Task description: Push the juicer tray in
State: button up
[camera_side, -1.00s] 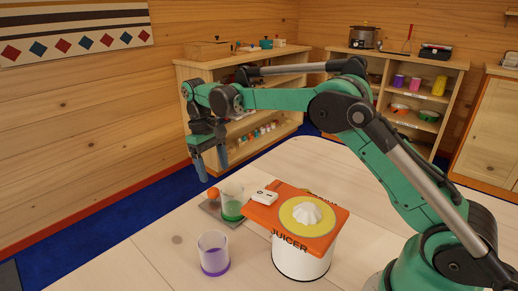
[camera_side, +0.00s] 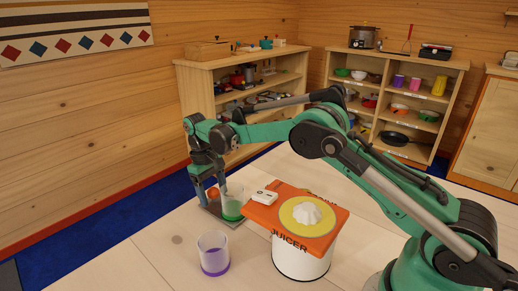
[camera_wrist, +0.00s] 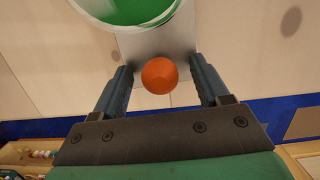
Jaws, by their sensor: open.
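The juicer (camera_side: 300,262) stands on the table, a white round body with an orange top tray (camera_side: 268,214) lettered JUICER. A yellow disc with a white reamer cone (camera_side: 307,213) sits on the tray. My gripper (camera_side: 212,202) is open, pointing down over a grey plate left of the juicer. In the wrist view the fingers (camera_wrist: 160,88) stand either side of an orange ball (camera_wrist: 159,75); whether they touch it I cannot tell. The ball also shows in the side view (camera_side: 213,192), partly hidden by a finger.
A clear cup with green (camera_side: 232,205) stands beside the ball, between my gripper and the juicer. A clear cup with a purple base (camera_side: 213,254) stands nearer the camera. A small white block (camera_side: 263,197) lies on the tray's left side. Shelves stand behind the table.

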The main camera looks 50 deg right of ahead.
aim_at(232, 190)
grip_shut()
jog(key=shift+s+d, duration=0.1)
jog(key=shift+s, duration=2.9)
grip_release()
jog(key=shift+r, duration=3)
